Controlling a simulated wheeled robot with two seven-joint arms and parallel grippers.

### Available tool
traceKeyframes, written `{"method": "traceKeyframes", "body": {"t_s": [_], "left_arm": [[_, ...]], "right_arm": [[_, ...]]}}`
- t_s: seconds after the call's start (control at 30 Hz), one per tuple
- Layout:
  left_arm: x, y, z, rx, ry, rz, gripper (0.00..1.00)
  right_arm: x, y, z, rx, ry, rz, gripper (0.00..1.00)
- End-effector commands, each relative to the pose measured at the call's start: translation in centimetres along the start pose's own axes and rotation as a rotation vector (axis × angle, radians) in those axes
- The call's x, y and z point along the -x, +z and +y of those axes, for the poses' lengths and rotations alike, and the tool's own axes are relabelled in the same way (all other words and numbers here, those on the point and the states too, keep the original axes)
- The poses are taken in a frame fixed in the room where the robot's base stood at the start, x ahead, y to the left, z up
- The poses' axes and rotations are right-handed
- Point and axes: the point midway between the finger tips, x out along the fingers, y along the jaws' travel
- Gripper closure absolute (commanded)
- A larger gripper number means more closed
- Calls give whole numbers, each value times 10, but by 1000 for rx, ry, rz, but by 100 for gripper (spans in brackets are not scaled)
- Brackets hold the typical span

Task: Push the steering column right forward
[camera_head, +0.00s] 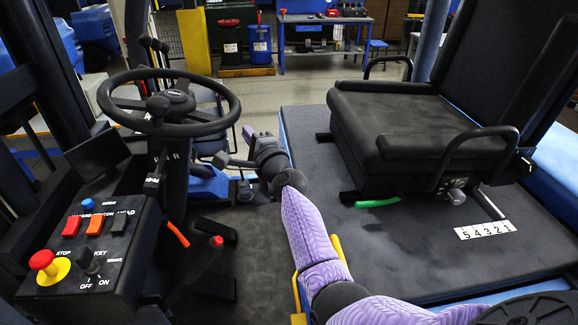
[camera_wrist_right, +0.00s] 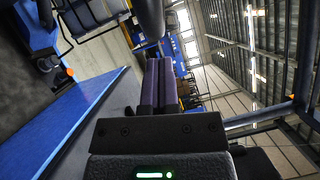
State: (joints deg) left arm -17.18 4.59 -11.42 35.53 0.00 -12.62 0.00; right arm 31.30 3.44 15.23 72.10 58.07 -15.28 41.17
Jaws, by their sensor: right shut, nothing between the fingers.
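The steering column (camera_head: 177,178) stands upright under a black steering wheel (camera_head: 234,108) in the left half of the head view. My right arm comes in from the lower right, and my right gripper (camera_head: 248,132) is just right of the wheel's rim and the column in the picture. A gap shows between the gripper and the column. In the right wrist view the two purple fingers (camera_wrist_right: 166,84) lie side by side, shut and empty. The wheel and column cannot be made out clearly in that view. My left gripper is not in view.
A console with a red stop button (camera_head: 43,262), switches and a key is at lower left. A red-tipped lever (camera_head: 216,242) and an orange-red lever (camera_head: 178,234) are near the column's foot. A black seat (camera_head: 405,125) stands at right.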

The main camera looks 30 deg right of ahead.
Motion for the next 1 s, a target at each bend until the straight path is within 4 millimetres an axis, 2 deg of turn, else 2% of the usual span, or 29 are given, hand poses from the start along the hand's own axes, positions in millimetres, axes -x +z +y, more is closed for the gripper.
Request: {"method": "traceKeyframes", "body": {"t_s": [0.17,0.53,0.8,0.87,0.97,1.0], "left_arm": [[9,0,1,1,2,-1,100],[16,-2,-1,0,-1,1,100],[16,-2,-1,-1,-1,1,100],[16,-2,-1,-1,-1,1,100],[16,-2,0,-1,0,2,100],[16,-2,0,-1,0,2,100]], "right_arm": [[21,-1,0,0,2,3,100],[89,-3,3,1,3,5,100],[103,0,5,24,15,-6,100],[112,12,17,133,81,-62,100],[147,44,58,480,285,-245,100],[167,55,75,630,375,-331,100]]}}
